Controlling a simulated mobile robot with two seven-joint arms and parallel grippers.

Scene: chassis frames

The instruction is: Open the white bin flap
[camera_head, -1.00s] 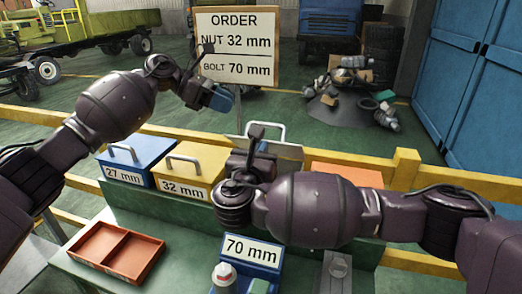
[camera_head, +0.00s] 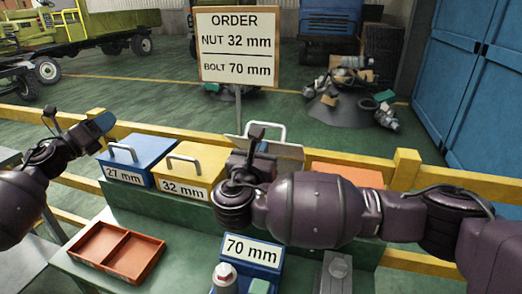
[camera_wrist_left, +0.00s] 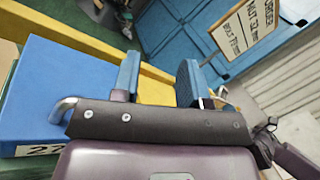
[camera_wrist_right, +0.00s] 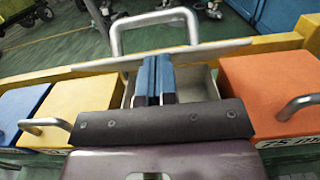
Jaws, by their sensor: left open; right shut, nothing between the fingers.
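The white bin (camera_wrist_right: 208,85) stands between the yellow and orange bins. Its flap (camera_head: 288,151) looks raised, with the metal handle (camera_head: 281,131) standing up above it; the handle also shows in the right wrist view (camera_wrist_right: 153,19). Part of the bin's inside shows right of my fingers. My right gripper (camera_wrist_right: 157,62) is shut and empty, in front of the flap at the bin's opening; I cannot tell whether it touches the flap. My left gripper (camera_head: 100,124) is open and empty, beside the blue bin at the far left.
The blue bin (camera_head: 135,151) and yellow bin (camera_head: 188,165) have shut lids. An orange bin (camera_head: 345,174) is partly behind my right arm. A red tray (camera_head: 88,245) and a blue 70 mm holder (camera_head: 250,252) are nearer. The order sign (camera_head: 238,45) stands behind.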

